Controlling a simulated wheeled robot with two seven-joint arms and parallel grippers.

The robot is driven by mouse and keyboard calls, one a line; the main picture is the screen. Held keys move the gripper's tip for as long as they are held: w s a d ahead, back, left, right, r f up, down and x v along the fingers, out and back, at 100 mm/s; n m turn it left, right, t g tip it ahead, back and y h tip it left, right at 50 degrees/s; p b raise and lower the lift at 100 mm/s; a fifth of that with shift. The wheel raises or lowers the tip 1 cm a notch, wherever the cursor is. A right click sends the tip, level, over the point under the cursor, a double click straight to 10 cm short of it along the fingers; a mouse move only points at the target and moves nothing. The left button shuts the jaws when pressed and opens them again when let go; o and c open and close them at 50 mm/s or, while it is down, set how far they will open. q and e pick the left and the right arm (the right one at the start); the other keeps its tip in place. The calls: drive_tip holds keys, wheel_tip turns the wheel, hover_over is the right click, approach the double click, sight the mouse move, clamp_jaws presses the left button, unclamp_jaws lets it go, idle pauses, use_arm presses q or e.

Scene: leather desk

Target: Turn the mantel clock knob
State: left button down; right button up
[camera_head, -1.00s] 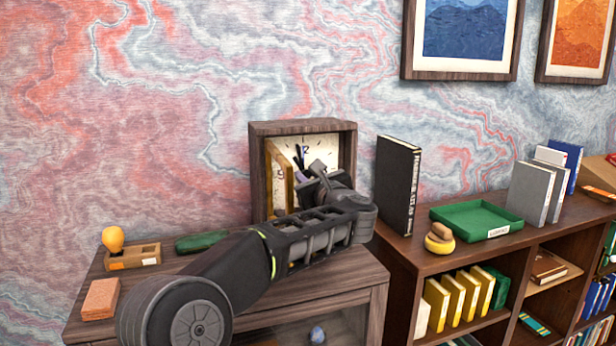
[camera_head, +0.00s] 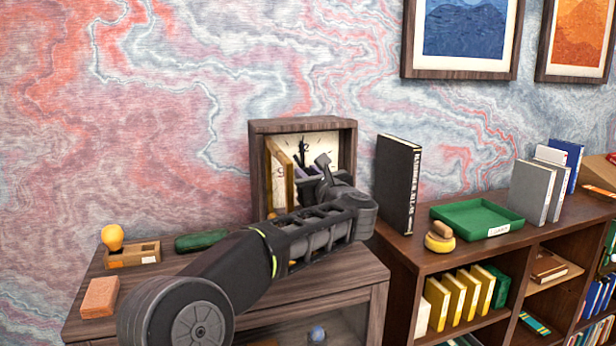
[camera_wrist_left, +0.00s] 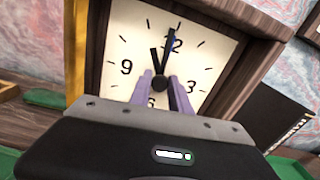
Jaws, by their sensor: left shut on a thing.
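The mantel clock (camera_head: 303,125) is a dark wooden case with a cream dial, standing on the low cabinet against the wall. A gilt door or frame (camera_head: 281,172) stands swung out at its left side. In the left wrist view the dial (camera_wrist_left: 135,45) shows black numerals and two dark hands (camera_wrist_left: 163,56) pointing near 12. The dark round knob (camera_wrist_left: 160,83) is at the dial's centre. My left gripper (camera_head: 313,175) reaches in front of the dial; its purple fingers (camera_wrist_left: 160,84) are shut on the knob. My arm hides the dial's lower part in the head view.
A stamp holder with a yellow knob (camera_head: 113,238), a green case (camera_head: 200,241) and a pinkish block (camera_head: 100,297) lie left on the cabinet. A tall black book (camera_head: 397,185), a yellow-topped round item (camera_head: 439,240) and a green tray (camera_head: 476,220) stand right.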

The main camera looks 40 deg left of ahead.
use_arm(q)
drive_tip(key=shift+m, duration=1.2)
drive_tip(key=shift+d+m+b, duration=0.1)
drive_tip(key=shift+m+b, duration=0.2)
drive_tip(key=shift+m, duration=0.6)
drive_tip(key=m, duration=0.2)
drive_tip(key=shift+w+m, duration=0.1)
drive_tip(key=shift+m, duration=0.3)
drive_tip(key=m+p, duration=0.1)
drive_tip(key=m, duration=0.1)
drive_tip(key=shift+m, duration=0.3)
drive_tip(key=m+p, duration=0.2)
drive_tip(key=m, duration=0.2)
drive_tip(key=shift+m, duration=0.3)
drive_tip(key=m+p, duration=0.1)
drive_tip(key=m, duration=0.2)
drive_tip(key=shift+p, duration=0.3)
drive_tip(key=shift+f+m+p, duration=0.1)
drive_tip(key=shift+m+p, duration=0.25)
drive_tip(key=shift+m, duration=0.55)
